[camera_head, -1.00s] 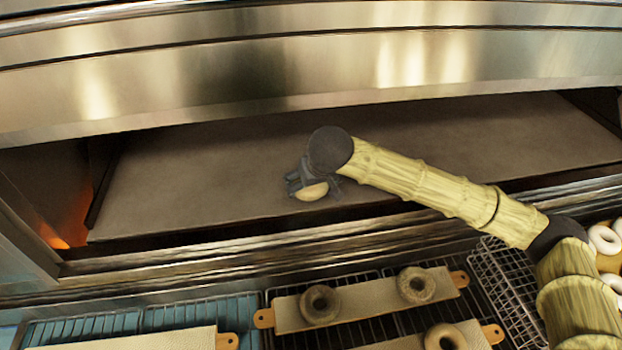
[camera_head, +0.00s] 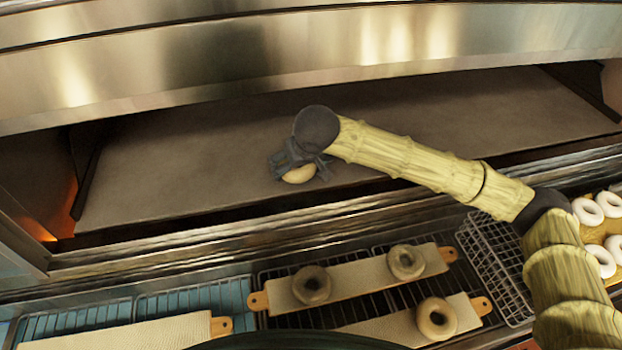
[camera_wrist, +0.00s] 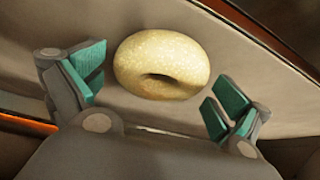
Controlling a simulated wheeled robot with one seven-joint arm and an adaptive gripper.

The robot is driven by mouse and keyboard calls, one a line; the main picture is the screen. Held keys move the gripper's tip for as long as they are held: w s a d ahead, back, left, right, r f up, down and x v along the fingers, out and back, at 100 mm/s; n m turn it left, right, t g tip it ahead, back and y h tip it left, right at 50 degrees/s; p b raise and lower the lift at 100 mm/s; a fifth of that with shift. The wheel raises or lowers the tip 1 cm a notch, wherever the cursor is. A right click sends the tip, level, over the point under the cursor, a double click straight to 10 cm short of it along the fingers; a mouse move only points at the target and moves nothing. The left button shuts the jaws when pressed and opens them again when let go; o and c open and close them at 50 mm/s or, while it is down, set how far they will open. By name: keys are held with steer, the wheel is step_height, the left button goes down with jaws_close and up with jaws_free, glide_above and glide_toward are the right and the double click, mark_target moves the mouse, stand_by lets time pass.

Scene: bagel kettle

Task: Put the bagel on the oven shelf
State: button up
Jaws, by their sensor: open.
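A pale bagel (camera_head: 299,174) lies on the grey oven shelf (camera_head: 190,170), near its front edge. My gripper (camera_head: 296,166) is over the shelf, directly at the bagel, with its fingers spread. In the wrist view the bagel (camera_wrist: 162,67) sits between the two teal-padded fingertips of my gripper (camera_wrist: 158,85), with a gap on both sides. The bagel appears to rest on the shelf surface (camera_wrist: 150,118). The gripper is open and does not hold it. Part of the bagel is hidden by the gripper in the head view.
The metal oven hood (camera_head: 300,60) hangs low above the opening. Boards with bagels, such as this board (camera_head: 350,277), lie on racks in front. A wire basket (camera_head: 492,262) and a tray of white bagels (camera_head: 598,232) are at right. The left shelf is clear.

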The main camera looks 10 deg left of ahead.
mark_target(302, 170)
steer(key=shift+b+v, duration=1)
steer(key=shift+v, duration=1.1)
steer(key=s+d+b, duration=0.5)
steer(key=s+d, duration=0.1)
steer(key=s, duration=0.4)
steer(key=shift+s+d+r, duration=0.2)
steer(key=shift+s+d, duration=0.05)
